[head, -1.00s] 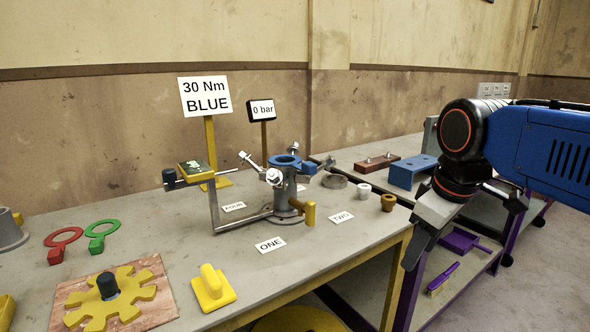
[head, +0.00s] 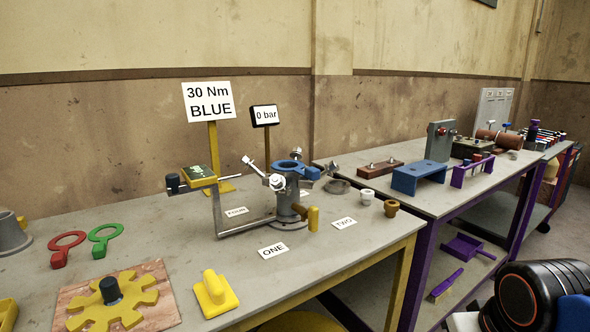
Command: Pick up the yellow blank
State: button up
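Several yellow things are in the head view, and I cannot tell for certain which one is the blank. A yellow plate with a raised grip (head: 215,293) lies flat at the front of the near bench. A yellow toothed plate (head: 137,299) lies left of it on a brown square sheet, with a dark knob at its middle. Another yellow piece (head: 6,314) is cut off at the left edge. My wrist shows at the lower right corner, well right of all these; my gripper's fingers are out of frame.
The near bench (head: 362,249) bears a pipe fixture with a blue ring (head: 287,165), red (head: 67,246) and green (head: 104,236) ring tools, and two small cups. Signs stand behind. A second bench on purple legs holds a blue bracket (head: 420,177). A purple dustpan (head: 464,247) lies below.

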aim_at(113, 301)
jog(key=u, duration=1.6)
